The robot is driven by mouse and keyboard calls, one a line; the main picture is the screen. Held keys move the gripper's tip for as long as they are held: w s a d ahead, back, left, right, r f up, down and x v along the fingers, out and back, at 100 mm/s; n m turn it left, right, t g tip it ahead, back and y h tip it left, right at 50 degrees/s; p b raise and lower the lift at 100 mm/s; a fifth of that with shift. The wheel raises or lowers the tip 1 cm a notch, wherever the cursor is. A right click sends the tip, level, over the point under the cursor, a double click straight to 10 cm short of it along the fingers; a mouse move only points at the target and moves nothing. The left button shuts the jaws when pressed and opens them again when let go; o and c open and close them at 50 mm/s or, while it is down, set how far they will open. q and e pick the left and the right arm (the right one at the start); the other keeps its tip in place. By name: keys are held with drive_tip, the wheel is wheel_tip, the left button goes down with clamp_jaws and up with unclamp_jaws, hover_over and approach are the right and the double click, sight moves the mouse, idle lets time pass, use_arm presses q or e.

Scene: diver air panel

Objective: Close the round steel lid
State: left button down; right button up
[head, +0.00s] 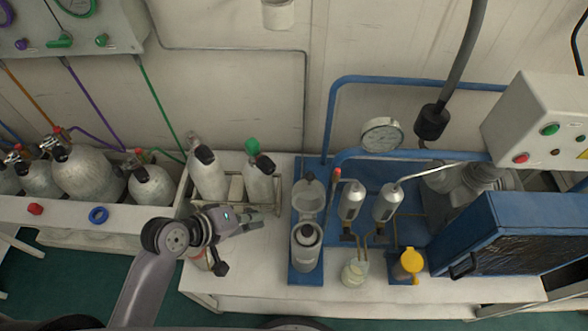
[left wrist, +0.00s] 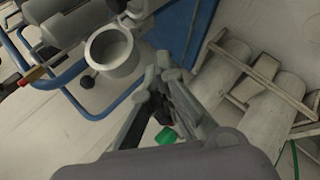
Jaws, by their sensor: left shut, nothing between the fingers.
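The round steel lid (head: 309,199) appears raised, standing open behind the steel canister (head: 306,256) on a narrow blue base plate. The canister's mouth faces up, with a dark round part inside it. My left gripper (head: 258,218) is shut and empty, left of the lid and canister with a gap between. In the left wrist view the left gripper's fingers (left wrist: 158,88) are close to a hollow round steel part (left wrist: 112,50); I cannot tell whether this is the lid or the canister. My right gripper is not in view.
Two grey cylinders (head: 208,176) stand in a rack behind my left gripper, one with a green top (head: 252,146). A pressure gauge (head: 382,135), a glass jar (head: 354,273) and a yellow-topped cup (head: 410,262) are to the right.

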sight(309, 190)
use_arm(q)
drive_tip(key=w+r+n+t+h, duration=0.3)
drive_tip(key=w+r+n, duration=0.35)
drive_tip(key=w, duration=0.25)
drive_tip(key=w+d+f+p, duration=0.2)
drive_tip(key=d+p, duration=0.1)
drive_tip(key=d, duration=0.5)
drive_tip(key=shift+w+d+f+n, duration=0.25)
drive_tip(key=shift+d+f+n, duration=0.05)
drive_tip(key=shift+d+n, duration=0.05)
